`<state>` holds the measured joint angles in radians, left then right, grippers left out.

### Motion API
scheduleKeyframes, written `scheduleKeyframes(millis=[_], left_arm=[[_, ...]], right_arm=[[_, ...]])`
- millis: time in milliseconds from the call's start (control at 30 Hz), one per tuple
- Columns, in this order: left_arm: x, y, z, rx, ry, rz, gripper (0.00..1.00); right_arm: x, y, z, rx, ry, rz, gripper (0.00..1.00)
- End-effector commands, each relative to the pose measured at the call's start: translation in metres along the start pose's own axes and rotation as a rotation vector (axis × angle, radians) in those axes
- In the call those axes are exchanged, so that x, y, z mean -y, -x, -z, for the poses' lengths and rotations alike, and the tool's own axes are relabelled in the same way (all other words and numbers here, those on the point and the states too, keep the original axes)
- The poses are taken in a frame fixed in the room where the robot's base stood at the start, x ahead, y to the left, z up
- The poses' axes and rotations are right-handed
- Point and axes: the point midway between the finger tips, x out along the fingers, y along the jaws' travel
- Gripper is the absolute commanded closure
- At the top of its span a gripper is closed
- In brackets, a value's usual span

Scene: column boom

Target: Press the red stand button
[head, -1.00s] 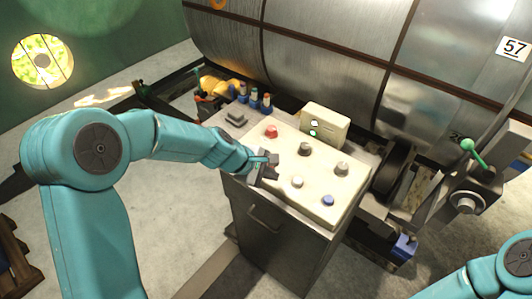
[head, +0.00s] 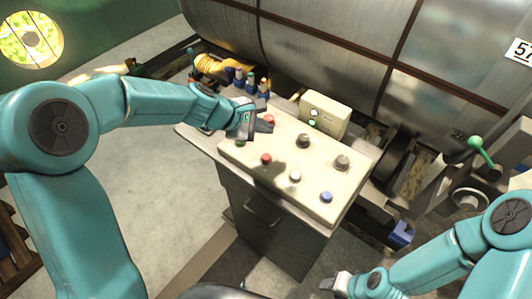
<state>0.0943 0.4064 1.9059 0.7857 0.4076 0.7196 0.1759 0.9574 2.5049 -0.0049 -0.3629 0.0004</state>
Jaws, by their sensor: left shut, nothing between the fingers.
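A cream control panel (head: 285,150) sits on a grey metal cabinet (head: 262,212). Two red controls show on it: a red button (head: 266,158) in the front row, and another red one (head: 269,119) at the back left, partly hidden by my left gripper. I cannot tell by marking which is the stand button. My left gripper (head: 266,127) is shut and empty, over the panel's left part, just in front of the back red control and behind the front red button. Contact with the panel is unclear. My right gripper (head: 334,283) is low at the bottom, apart from the cabinet, its fingers unclear.
The panel also bears a green button (head: 240,142), a white button (head: 295,176), a blue button (head: 326,196), a black knob (head: 303,140) and a grey knob (head: 342,162). A cream box (head: 323,115) stands behind. A green-knobbed lever (head: 476,142) is at right.

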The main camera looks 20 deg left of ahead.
Motion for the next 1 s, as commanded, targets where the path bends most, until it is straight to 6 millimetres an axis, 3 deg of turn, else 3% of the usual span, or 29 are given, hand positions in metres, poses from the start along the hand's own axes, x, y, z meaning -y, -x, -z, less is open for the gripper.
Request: scheduleKeyframes(millis=[267, 800, 1000], left_arm=[[0.005, -0.007, 0.008, -0.001, 0.002, -0.001, 1.0], [0.038, -0.058, 0.045, -0.002, 0.003, -0.002, 1.0], [0.041, -0.063, 0.048, -0.002, 0.003, -0.002, 1.0]], right_arm=[[-0.004, -0.01, 0.0, 0.0, 0.0, 0.0, 0.57], [-0.027, -0.074, 0.002, 0.0, 0.0, 0.0, 0.57], [-0.029, -0.079, 0.002, 0.0, 0.0, 0.0, 0.57]])
